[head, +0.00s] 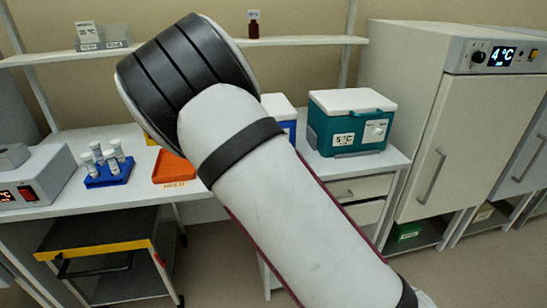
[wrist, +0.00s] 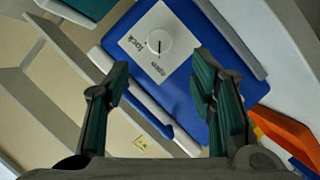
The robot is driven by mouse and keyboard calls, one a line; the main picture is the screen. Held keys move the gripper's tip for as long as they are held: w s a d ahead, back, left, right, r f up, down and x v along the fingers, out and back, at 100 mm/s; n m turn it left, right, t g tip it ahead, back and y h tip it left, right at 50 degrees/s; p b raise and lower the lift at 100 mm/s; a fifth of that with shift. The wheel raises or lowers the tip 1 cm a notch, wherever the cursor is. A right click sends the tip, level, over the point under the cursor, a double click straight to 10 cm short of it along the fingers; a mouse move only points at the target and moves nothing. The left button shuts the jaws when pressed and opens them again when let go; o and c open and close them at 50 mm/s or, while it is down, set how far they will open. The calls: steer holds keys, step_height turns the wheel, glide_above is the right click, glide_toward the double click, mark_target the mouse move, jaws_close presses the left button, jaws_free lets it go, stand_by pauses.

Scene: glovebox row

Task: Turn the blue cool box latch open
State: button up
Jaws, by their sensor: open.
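The blue cool box (wrist: 190,95) fills the upper middle of the wrist view. On its front is a white label plate with a round white latch knob (wrist: 159,44). The plate carries the words "lock" and "open", and a dark mark shows on the knob. My gripper (wrist: 160,80) is open and empty, with its two fingers on either side below the knob in the picture; I see no contact with it. In the head view my arm hides most of the blue cool box (head: 290,130); only a blue edge and part of its white lid show. My gripper is hidden there.
A teal cool box (head: 345,125) marked 5 °C stands right of the blue one. An orange tray (head: 173,168) and a blue rack (head: 108,173) with several vials are on the bench left of my arm. A cabinet (head: 445,130) reading 4 °C stands at right. A cart (head: 100,265) sits below.

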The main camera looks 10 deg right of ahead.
steer(key=shift+v, duration=1.1)
steer(key=s+r+m+g+y, duration=0.2)
steer(key=s+r, duration=0.2)
steer(key=s, duration=0.4)
steer(key=s+d+r+m+g+y, duration=0.1)
steer(key=s+r+m+g+y, duration=0.2)
steer(key=s, duration=0.4)
steer(key=s+r+g+y, duration=0.1)
steer(key=s+r+g, duration=0.1)
steer(key=s+r, duration=0.5)
steer(key=s+d+g+h, duration=0.1)
steer(key=s, duration=0.9)
steer(key=s+d+r+m+g, duration=0.1)
steer(key=s+d, duration=0.1)
steer(key=s, duration=0.8)
steer(key=shift+d+r+g+h, duration=0.2)
steer(key=shift+r+g+h, duration=0.1)
steer(key=shift+g+h, duration=0.1)
steer(key=shift+c, duration=0.6)
